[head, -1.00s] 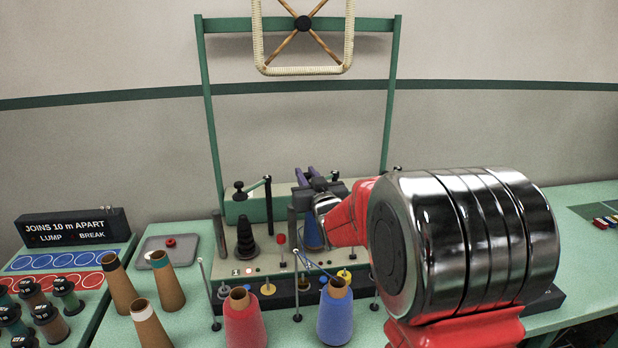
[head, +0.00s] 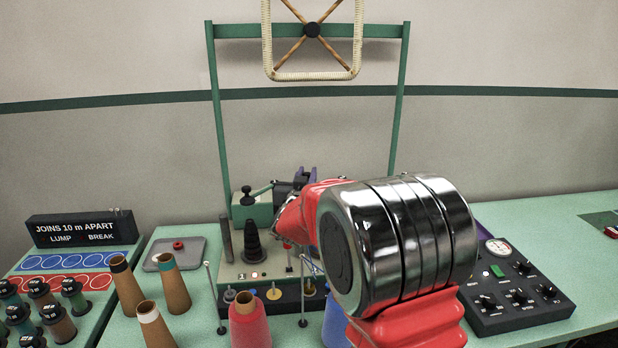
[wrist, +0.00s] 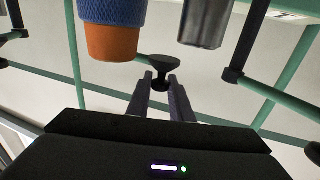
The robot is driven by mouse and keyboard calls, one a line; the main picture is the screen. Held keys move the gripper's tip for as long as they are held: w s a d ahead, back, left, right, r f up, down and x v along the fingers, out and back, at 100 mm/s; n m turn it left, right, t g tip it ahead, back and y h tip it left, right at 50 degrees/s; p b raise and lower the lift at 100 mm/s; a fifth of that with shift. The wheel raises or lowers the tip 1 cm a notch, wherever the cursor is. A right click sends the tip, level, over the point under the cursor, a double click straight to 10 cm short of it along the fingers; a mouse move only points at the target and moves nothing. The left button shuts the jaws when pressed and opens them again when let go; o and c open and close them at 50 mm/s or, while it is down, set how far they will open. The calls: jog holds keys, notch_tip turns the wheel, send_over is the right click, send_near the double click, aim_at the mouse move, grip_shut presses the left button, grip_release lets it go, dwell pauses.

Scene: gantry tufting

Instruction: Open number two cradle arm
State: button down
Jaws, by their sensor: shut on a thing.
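My gripper (head: 300,178) is over the right side of the tufting station in the head view, largely hidden behind my own red and chrome arm. In the wrist view its two fingers (wrist: 161,84) are closed around the stem of a black flared knob (wrist: 163,62). This knob appears to belong to the number two cradle arm; the rest of that arm is hard to make out. The left cradle arm, with its black knob (head: 247,190), stands beside my gripper, apart from it. A blue cone (wrist: 112,12) on an orange tube is near the fingers.
A silver cylinder (wrist: 206,22) and a black jointed bar (wrist: 232,75) are close to my fingers. A red cone (head: 249,324) and thin posts stand in front. A control box (head: 512,290) is at right. A green frame (head: 217,120) rises behind.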

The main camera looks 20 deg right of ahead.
jog(key=shift+w+d+m+g+h, duration=0.2)
jog(key=shift+w+m+g+h, duration=0.95)
jog(key=shift+h, duration=0.3)
jog(key=shift+w+d+m+g+h, duration=0.2)
jog(key=shift+w+m+g+h, duration=0.9)
jog(key=shift+h, duration=0.35)
jog(key=c, duration=1.6)
grip_release()
jog(key=shift+d, duration=0.1)
notch_tip(320, 180, up, 10)
jog(key=shift+f, duration=0.1)
